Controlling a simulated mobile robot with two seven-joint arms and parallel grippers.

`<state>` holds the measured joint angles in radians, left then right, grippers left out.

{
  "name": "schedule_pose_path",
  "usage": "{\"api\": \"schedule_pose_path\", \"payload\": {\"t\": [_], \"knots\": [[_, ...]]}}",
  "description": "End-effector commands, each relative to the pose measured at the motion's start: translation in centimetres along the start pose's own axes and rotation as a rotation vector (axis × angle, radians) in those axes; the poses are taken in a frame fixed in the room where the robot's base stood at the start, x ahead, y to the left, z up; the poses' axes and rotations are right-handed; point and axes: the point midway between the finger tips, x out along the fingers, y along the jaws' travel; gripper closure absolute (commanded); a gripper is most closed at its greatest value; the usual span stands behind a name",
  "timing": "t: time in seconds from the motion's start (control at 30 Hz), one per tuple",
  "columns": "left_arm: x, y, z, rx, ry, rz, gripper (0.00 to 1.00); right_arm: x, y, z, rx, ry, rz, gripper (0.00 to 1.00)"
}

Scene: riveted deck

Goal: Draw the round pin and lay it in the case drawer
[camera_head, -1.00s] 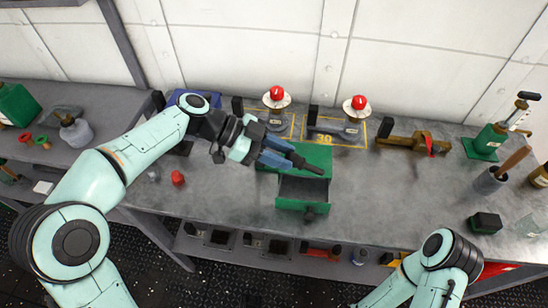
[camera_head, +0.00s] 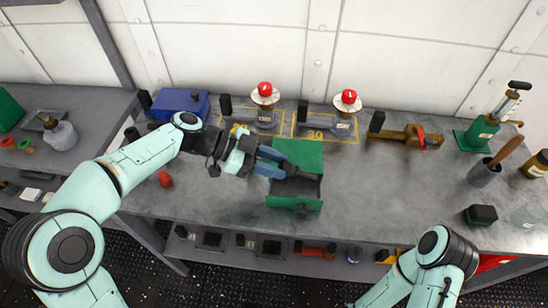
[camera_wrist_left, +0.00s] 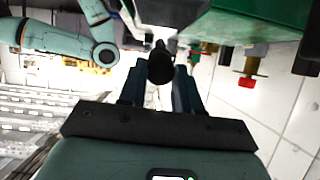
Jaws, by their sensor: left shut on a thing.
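My left gripper (camera_head: 281,166) has blue fingers and is shut on the dark round pin (camera_head: 299,174). The pin points right, over the back part of the open drawer (camera_head: 292,203). In the left wrist view the pin's dark round end (camera_wrist_left: 160,65) shows between the fingers. The drawer is green with a dark inside and a dark knob, pulled out toward me from the green case (camera_head: 302,150). The pin appears low over the drawer; whether it touches the bottom I cannot tell. My right gripper is out of view; only part of that arm shows at lower right.
Two red-topped fixtures (camera_head: 265,94) and (camera_head: 348,101) stand behind the case. A blue box (camera_head: 180,104) is behind my left arm. A brass tool (camera_head: 408,137) lies at back right. The grey bench right of the drawer is clear up to a small dark-green block (camera_head: 481,215).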

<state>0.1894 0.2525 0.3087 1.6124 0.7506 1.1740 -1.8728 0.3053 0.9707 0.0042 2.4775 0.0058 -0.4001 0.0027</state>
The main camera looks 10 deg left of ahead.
Motion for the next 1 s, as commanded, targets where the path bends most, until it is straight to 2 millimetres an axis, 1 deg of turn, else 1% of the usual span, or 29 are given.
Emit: {"api": "schedule_pose_path", "payload": {"t": [0.03, 0.2, 0.5, 1.0], "knots": [[0.2, 0.0, 0.5, -0.002, 0.001, 0.0, 0.99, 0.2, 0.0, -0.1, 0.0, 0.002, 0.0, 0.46], [0.8, 0.1, 1.7, -0.002, 0.0, 0.0, 0.99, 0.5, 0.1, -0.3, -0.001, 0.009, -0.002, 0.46], [1.5, 0.1, 3.1, -0.001, 0.001, 0.0, 0.99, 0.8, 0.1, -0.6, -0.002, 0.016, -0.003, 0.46], [1.6, 0.1, 3.3, 0.0, 0.001, -0.001, 0.99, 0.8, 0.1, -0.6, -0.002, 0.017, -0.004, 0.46]]}}
